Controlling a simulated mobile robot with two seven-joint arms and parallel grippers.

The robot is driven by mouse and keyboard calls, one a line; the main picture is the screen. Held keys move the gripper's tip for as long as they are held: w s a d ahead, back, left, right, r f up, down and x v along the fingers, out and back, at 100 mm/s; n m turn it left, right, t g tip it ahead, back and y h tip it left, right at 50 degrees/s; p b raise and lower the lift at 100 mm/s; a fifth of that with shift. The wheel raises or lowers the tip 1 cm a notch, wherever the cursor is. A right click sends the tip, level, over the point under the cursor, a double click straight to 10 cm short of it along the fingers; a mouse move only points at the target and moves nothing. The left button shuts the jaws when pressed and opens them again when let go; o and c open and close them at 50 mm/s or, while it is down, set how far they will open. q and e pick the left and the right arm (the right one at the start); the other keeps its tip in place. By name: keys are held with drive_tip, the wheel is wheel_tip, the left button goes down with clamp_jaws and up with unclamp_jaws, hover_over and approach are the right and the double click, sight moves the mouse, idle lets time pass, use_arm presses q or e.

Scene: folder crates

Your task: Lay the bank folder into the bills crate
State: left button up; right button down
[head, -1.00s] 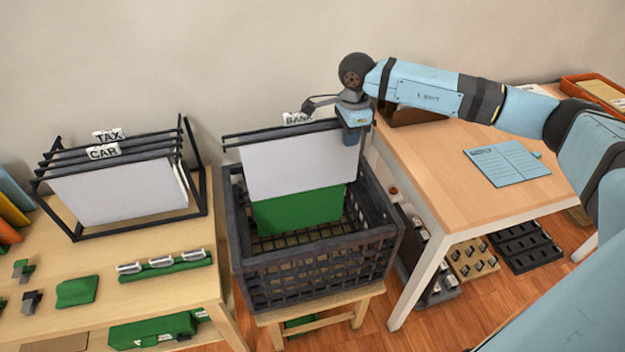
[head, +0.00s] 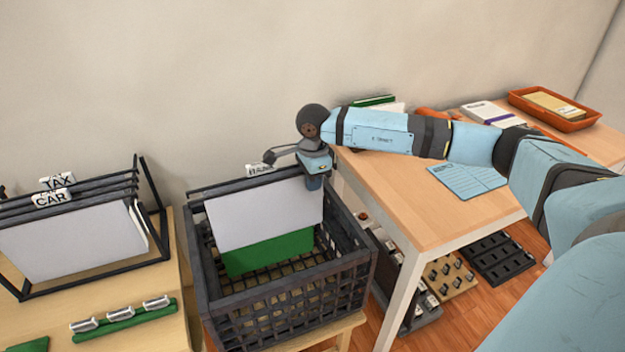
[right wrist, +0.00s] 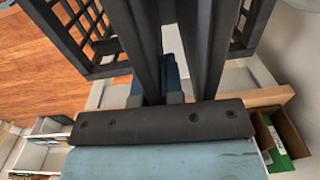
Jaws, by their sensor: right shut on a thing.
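The bank folder (head: 262,214) is a pale hanging folder with dark top rails and a white tag reading BANK. It hangs upright in the dark slatted crate (head: 300,308), its rails near the height of the back rim. A green panel (head: 268,253) shows below the pale sheet; I cannot tell whether it belongs to the folder. My right gripper (head: 314,181) is shut on the folder's right end, at the crate's back right. In the right wrist view its jaws (right wrist: 168,98) meet dark rails between crate walls. My left gripper is not in view.
A black rack (head: 155,215) with folders tagged TAX and CAR (head: 52,199) stands on the left table. The right table (head: 410,200) holds a blue booklet (head: 466,178) and an orange tray (head: 553,108). The crate stands on a low wooden stool (head: 345,330) between the tables.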

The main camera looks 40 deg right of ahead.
sight(312, 209)
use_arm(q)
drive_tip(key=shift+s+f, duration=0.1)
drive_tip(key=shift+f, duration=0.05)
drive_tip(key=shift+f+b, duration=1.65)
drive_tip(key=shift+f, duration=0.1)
use_arm(e)
drive_tip(key=shift+f, duration=2.8)
